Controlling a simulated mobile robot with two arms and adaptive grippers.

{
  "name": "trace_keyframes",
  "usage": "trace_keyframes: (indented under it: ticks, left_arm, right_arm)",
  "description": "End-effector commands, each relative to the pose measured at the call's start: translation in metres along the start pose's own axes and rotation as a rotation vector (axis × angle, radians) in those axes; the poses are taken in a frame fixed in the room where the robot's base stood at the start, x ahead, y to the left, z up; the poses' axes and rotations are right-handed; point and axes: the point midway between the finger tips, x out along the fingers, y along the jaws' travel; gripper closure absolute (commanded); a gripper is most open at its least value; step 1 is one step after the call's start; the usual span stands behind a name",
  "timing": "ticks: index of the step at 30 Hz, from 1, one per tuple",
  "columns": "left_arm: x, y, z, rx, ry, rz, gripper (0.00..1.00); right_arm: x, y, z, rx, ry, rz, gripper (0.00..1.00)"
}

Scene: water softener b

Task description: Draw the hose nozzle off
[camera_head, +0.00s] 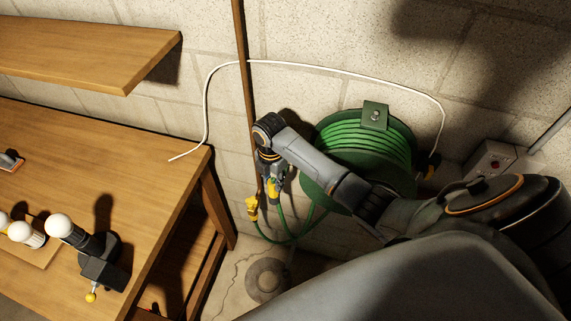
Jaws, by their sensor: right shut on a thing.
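My right gripper (268,168) points down in front of the block wall, left of the green hose reel (315,181). It is shut on a small yellow-and-dark piece (271,188), which looks like the hose nozzle; the fingers hide its upper part. A second yellow fitting (252,207) is just left of and below it, apart from the gripper. Green hose (284,240) hangs in a loop under these yellow parts and runs up toward the reel. I cannot tell which hose end joins which fitting. My left gripper is not in view.
A brown vertical pipe (241,45) stands close behind the gripper. A white cord (330,71) arches above the reel. A wooden workbench (150,170) with white bulbs and a black holder (103,262) is at left, below a shelf (75,45). A round dark object (267,278) is on the floor.

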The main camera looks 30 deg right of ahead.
Motion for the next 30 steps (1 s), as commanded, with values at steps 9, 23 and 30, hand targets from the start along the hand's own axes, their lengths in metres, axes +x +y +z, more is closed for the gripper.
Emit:
trace_keyframes:
  ticks: [9, 23, 30]
  left_arm:
    - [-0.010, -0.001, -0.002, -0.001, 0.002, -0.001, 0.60]
    - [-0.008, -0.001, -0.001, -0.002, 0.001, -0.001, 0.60]
    - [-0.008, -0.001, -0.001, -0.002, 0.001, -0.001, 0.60]
  right_arm:
    - [-0.022, 0.001, 0.000, 0.000, -0.001, 0.002, 1.00]
    - [-0.057, 0.001, 0.000, 0.000, -0.001, 0.002, 1.00]
    - [-0.065, 0.000, 0.000, 0.000, -0.001, 0.000, 1.00]
